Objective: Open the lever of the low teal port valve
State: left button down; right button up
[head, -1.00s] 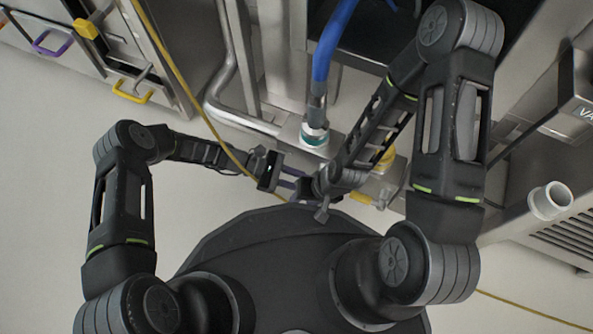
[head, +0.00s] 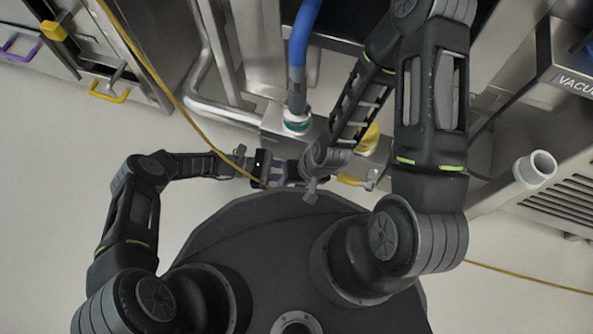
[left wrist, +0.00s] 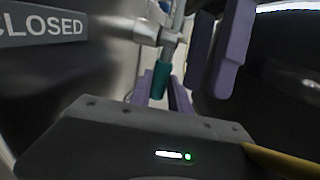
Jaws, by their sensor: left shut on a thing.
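The low teal valve's lever shows in the left wrist view, with a teal grip (left wrist: 162,82) hanging below a metal valve body (left wrist: 148,31). My left gripper (left wrist: 160,92) has its purple fingers shut on the teal grip. In the head view my left gripper (head: 279,172) is low in front of the steel manifold, and the lever there is hidden. My right gripper (head: 308,185) is close beside it. Purple finger parts (left wrist: 228,45), apparently my right gripper's, show in the left wrist view; whether they are open is unclear.
A blue hose (head: 300,45) runs down to a teal-ringed port (head: 297,124). A yellow-ringed port (head: 369,139) and yellow lever (head: 350,180) are to its right. A yellow cable (head: 165,83) crosses near my left gripper. A "CLOSED" label (left wrist: 45,28) is on the steel.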

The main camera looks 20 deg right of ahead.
pick_arm(q)
jog(key=c, duration=1.2)
grip_release()
jog(key=shift+c, duration=0.2)
jog(key=shift+a, duration=0.1)
